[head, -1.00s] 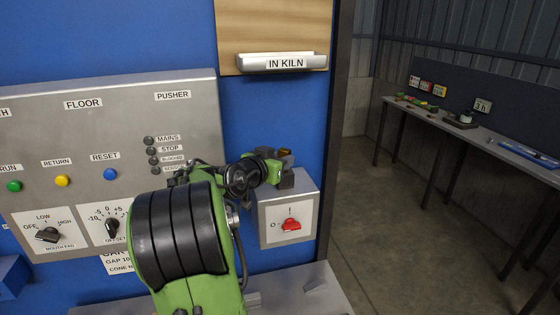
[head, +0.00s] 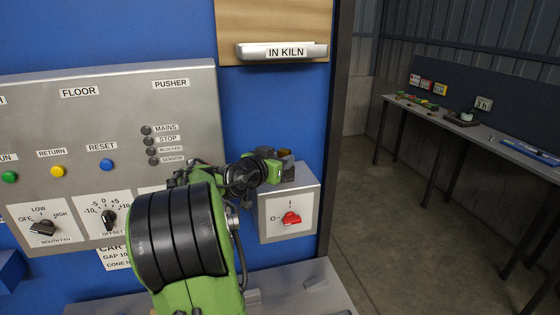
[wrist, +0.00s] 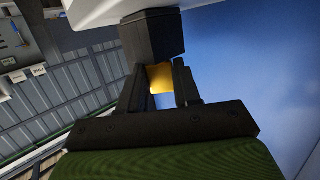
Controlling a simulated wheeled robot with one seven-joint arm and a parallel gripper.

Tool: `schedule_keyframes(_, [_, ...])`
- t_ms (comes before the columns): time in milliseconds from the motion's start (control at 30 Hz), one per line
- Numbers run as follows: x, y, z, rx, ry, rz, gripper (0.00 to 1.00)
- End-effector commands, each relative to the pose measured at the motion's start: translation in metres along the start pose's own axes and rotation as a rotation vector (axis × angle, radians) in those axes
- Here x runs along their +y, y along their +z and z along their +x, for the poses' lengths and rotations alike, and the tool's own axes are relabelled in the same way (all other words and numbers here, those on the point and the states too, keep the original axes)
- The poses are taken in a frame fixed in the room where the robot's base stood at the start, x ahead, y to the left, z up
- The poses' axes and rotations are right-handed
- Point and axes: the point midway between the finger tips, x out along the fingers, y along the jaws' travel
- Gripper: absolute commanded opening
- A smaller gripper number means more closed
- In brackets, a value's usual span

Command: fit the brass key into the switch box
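The switch box (head: 289,205) is a grey box on the blue wall, with a pale front plate and a red knob (head: 290,218) set between the marks O and I. My gripper (head: 283,160) is at the top edge of the box and hides part of it. In the wrist view, a brass-yellow piece, the key (wrist: 160,78), shows between the two dark fingers of my gripper (wrist: 158,90), which appear shut on it. A dark block (wrist: 152,36) stands just beyond the key and hides its far end. I cannot tell whether the key is in a slot.
A grey control panel (head: 150,95) with buttons and dials is left of my arm. An IN KILN tray (head: 285,51) hangs above the switch box. A grey ledge (head: 318,277) lies below. A workbench (head: 480,135) stands far right across open floor.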

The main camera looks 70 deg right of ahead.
Motion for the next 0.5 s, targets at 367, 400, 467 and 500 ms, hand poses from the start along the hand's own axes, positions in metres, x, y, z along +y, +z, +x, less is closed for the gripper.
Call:
schedule_keyframes(367, [0.0001,-0.0008,-0.0002,0.001,0.0,0.0,0.61])
schedule_keyframes(400, [0.0,-0.0005,-0.0002,0.0,0.0,0.0,0.61])
schedule_keyframes(467, [-0.0003,-0.0005,-0.0021,0.0,-0.001,0.0,0.61])
schedule_keyframes(500, [-0.0005,-0.0006,-0.0055,0.001,-0.001,0.001,0.61])
